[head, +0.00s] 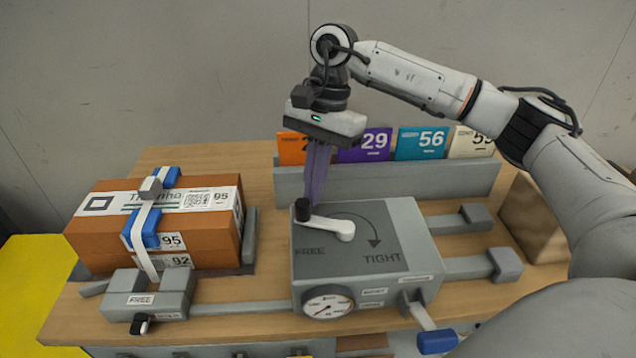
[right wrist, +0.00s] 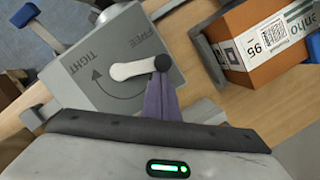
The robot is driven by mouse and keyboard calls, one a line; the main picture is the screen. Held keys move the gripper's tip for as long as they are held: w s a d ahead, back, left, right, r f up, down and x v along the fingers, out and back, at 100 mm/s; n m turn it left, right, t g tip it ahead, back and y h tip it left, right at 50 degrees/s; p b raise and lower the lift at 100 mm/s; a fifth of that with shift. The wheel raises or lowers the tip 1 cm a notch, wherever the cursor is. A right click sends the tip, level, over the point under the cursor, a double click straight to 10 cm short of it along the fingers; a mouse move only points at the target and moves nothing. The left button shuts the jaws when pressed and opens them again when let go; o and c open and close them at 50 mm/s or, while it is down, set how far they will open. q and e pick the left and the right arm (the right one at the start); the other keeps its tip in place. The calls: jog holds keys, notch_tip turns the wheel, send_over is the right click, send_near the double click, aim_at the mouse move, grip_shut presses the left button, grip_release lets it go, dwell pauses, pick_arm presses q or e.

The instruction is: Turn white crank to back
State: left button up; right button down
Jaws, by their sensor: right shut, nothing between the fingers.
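The white crank (head: 335,228) sits on top of a grey box (head: 400,225) printed FREE and TIGHT with a curved arrow. Its black knob (head: 302,208) is at the left end of its arm, near FREE. In the right wrist view the crank (right wrist: 133,70) points to the right, with its knob (right wrist: 162,62) by the fingertips. My right gripper (head: 311,200) points down from above with purple fingers shut and empty. The fingertips are right at the knob, on its back side; I cannot tell whether they touch. My left gripper is out of view.
A strapped cardboard box (head: 205,235) with labels stands on the left of the wooden table. A rack (head: 400,182) with several coloured number cards stands behind the crank box. A gauge (head: 328,302) and a blue-handled lever (head: 436,340) are at the front.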

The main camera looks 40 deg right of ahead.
jog(key=shift+s+a+f, duration=0.1)
jog(key=shift+s+a, duration=0.05)
jog(key=shift+a, duration=0.35)
jog(key=shift+d, duration=0.1)
jog(key=shift+d, duration=0.35)
jog(key=d, duration=0.1)
jog(key=w+d, duration=0.1)
jog(key=shift+w+d, duration=0.2)
jog(key=shift+d, duration=0.2)
jog(key=shift+w+d+r, duration=0.35)
jog(key=shift+d+r, duration=0.15)
jog(key=shift+r, duration=0.3)
jog(key=v, duration=0.8)
jog(key=shift+d+r, duration=0.3)
jog(key=shift+s+f, duration=0.1)
jog(key=shift+s, duration=0.05)
